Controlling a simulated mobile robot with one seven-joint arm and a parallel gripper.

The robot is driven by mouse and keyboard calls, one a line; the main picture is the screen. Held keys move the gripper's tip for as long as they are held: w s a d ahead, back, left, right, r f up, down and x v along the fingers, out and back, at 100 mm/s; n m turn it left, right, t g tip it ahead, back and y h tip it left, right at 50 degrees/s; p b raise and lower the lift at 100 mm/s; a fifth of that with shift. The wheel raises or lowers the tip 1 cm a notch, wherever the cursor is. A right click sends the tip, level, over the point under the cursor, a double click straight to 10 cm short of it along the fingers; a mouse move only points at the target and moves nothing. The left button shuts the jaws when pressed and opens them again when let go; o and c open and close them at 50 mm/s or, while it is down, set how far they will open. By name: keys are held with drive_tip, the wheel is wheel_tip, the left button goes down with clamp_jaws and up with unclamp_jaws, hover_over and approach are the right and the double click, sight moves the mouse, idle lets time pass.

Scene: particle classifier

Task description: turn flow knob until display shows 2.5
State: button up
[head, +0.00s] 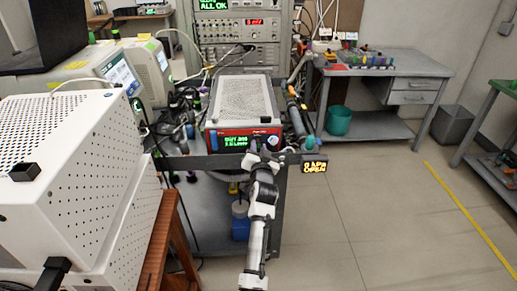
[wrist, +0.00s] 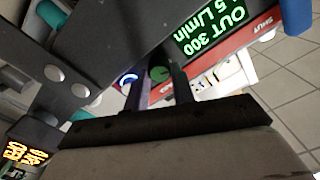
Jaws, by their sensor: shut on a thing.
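The classifier (head: 242,98) is a grey box with a red and blue front, standing on the cart. Its display (head: 249,140) glows green. In the wrist view the display (wrist: 209,32) reads "OUT 300" and a flow value ending in ".5 L/min"; its first digit is cut off, and the head view is too small to read it surely.
A blue-lit round button (wrist: 128,78) sits beside the knob. A small orange-lit display (head: 314,167) hangs on the cart's front edge. White perforated cabinets (head: 65,170) crowd the left. The floor (head: 370,215) to the right is clear.

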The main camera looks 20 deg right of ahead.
drive_tip(key=m+p, duration=0.1)
drive_tip(key=m, duration=0.4)
drive_tip(key=shift+m, duration=0.3)
drive_tip(key=m+p, duration=0.2)
drive_tip(key=m, duration=0.2)
drive_tip(key=shift+m, duration=0.4)
drive_tip(key=o, duration=1)
drive_tip(key=shift+f, duration=0.1)
